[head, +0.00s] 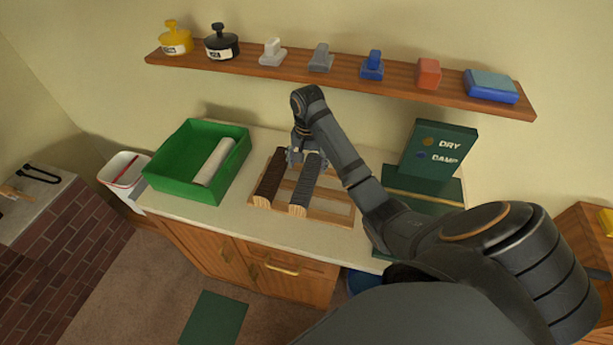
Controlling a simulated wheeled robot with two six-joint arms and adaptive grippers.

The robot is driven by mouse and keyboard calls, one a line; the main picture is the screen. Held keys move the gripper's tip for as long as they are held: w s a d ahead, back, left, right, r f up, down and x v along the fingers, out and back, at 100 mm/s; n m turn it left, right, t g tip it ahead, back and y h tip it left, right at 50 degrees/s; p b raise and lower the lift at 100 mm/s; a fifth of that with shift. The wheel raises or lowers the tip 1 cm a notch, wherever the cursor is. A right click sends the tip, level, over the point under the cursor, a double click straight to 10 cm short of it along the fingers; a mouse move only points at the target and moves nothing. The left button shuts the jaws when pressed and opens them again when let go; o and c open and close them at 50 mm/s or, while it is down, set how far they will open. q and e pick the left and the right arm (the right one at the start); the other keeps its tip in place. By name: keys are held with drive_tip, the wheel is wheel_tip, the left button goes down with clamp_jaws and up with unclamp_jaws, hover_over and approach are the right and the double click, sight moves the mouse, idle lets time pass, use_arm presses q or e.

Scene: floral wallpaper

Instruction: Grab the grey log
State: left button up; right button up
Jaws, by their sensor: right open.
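The grey log (308,182) lies on a slatted wooden rack (338,204) on the counter, to the right of a dark brown log (270,175). My right gripper (298,157) is over the far end of the two logs, close to the grey log's far end. It is open. The fingertips are small and partly hidden, and I cannot tell whether they touch the grey log. My left gripper is not in view.
A green tray (168,188) holding a whitish log (212,162) stands left of the rack. A green "DRY / DAMP" sign (438,150) stands at the right. A wooden shelf (340,78) with jars and blocks runs above the counter (235,220).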

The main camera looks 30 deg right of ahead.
sight(307, 177)
drive_tip(key=f, duration=0.1)
drive_tip(key=f+b, duration=0.2)
drive_tip(key=f, duration=0.1)
drive_tip(key=shift+w+d+f, duration=0.1)
drive_tip(key=shift+w+d, duration=0.15)
drive_tip(key=shift+w, duration=0.1)
drive_tip(key=shift+f+b, duration=0.2)
drive_tip(key=shift+b, duration=0.2)
drive_tip(key=f+b, duration=0.4)
drive_tip(key=shift+w+f+b, duration=0.2)
drive_tip(key=shift+f+b, duration=0.1)
drive_tip(key=shift+f, duration=0.1)
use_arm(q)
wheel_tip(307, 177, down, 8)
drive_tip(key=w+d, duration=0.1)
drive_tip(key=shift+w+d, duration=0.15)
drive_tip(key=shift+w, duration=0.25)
use_arm(e)
drive_tip(key=shift+r, duration=0.15)
drive_tip(key=shift+c, duration=0.8)
drive_tip(key=c, duration=0.9)
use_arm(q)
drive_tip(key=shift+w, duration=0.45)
use_arm(e)
drive_tip(key=c, duration=0.5)
